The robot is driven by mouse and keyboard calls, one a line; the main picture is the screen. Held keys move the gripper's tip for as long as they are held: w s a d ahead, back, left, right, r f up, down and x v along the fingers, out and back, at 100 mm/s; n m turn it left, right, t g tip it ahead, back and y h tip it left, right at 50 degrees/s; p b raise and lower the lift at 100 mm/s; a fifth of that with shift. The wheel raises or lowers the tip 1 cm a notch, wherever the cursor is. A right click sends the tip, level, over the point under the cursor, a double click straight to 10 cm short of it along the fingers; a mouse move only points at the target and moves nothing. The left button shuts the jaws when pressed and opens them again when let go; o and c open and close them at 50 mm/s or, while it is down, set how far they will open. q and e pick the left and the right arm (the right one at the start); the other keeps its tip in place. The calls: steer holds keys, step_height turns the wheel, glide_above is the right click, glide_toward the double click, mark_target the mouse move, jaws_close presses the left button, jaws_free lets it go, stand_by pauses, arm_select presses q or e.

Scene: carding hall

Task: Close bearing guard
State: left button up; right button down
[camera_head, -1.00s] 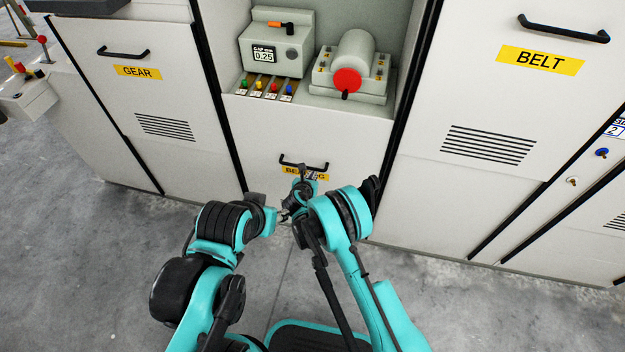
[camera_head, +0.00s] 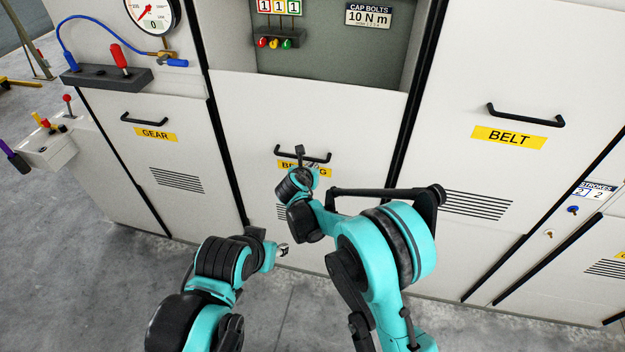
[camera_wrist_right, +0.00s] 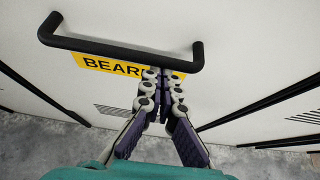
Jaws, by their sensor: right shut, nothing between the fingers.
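The bearing guard (camera_head: 250,115) is a pale sliding panel with a black bar handle (camera_head: 318,158) and a yellow label partly hidden by my right gripper. It covers the lower part of its bay; the upper part is open. My right gripper (camera_head: 300,152) is shut and empty, its tips at the handle. In the right wrist view the shut fingers (camera_wrist_right: 164,76) reach up to the underside of the handle bar (camera_wrist_right: 120,49), right of its middle; whether they touch is unclear. My left gripper (camera_head: 282,250) is low in front of the panel, too small to read.
Inside the open bay are number counters (camera_head: 278,7) and a cap bolts sign (camera_head: 368,15). The gear guard (camera_head: 150,160) is at left and the belt guard (camera_head: 500,90) at right, both with handles. A gauge and a tool shelf (camera_head: 105,78) stand at upper left.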

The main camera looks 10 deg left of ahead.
steer(key=p, duration=1.1)
glide_toward(312, 91)
step_height(312, 91, down, 2)
steer(key=w+d, duration=0.2)
steer(key=shift+a+r+p, duration=0.1)
steer(key=shift+r+p, duration=0.25)
steer(key=shift+w, duration=0.1)
